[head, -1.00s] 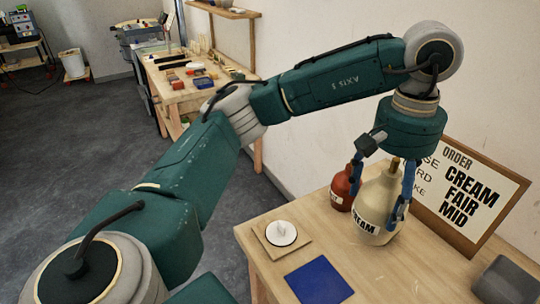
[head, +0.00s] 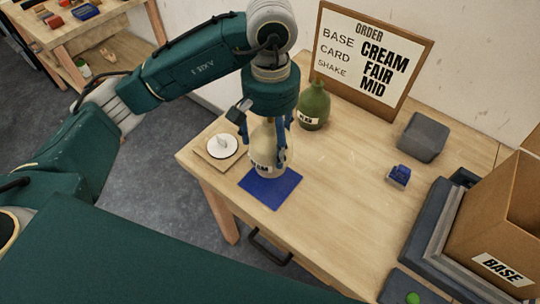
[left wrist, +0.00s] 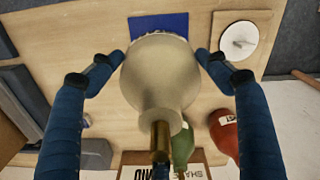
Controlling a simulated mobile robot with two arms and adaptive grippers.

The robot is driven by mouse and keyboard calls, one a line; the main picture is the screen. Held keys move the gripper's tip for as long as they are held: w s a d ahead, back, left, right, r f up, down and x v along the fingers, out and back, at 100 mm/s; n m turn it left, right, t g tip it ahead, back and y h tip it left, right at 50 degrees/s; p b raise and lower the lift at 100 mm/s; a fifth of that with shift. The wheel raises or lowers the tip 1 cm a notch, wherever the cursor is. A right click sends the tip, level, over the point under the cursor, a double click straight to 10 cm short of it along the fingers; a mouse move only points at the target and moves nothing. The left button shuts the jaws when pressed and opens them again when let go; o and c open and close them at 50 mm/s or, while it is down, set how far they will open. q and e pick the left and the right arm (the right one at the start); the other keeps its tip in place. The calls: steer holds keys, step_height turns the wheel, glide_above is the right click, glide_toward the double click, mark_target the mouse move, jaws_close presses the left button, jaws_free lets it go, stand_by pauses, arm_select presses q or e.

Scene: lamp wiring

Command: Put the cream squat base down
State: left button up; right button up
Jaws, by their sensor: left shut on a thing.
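The cream squat base (head: 264,146) is a bottle-shaped body with a narrow neck and a dark-lettered label. My left gripper (head: 262,150) is shut on it, one blue finger on each side. The base is upright at the blue mat (head: 277,193), its bottom over the mat's back part; I cannot tell whether it touches. In the left wrist view the base (left wrist: 160,75) is between the fingers, with the blue mat (left wrist: 158,22) just beyond. My right gripper is not in view.
A white disc on a wooden square (head: 221,146) lies just left of the mat. A green bottle (head: 313,108) stands behind, near the order board (head: 370,55). A red bottle (left wrist: 225,135) shows in the left wrist view. A cardboard box (head: 500,220) is at right. The table's middle is clear.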

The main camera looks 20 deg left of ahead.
arm_select(q)
step_height(320, 180, down, 3)
steer(key=shift+r+p, duration=0.2)
steer(key=shift+p, duration=0.1)
step_height(320, 180, down, 2)
steer(key=shift+f+p, duration=0.55)
steer(key=shift+f, duration=0.9)
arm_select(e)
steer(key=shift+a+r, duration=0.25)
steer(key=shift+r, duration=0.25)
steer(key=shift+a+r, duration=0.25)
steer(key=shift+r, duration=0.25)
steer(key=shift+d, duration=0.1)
arm_select(q)
steer(key=shift+f+b, duration=0.15)
steer(key=shift+b, duration=0.15)
steer(key=o, duration=2)
steer(key=shift+c, duration=0.2)
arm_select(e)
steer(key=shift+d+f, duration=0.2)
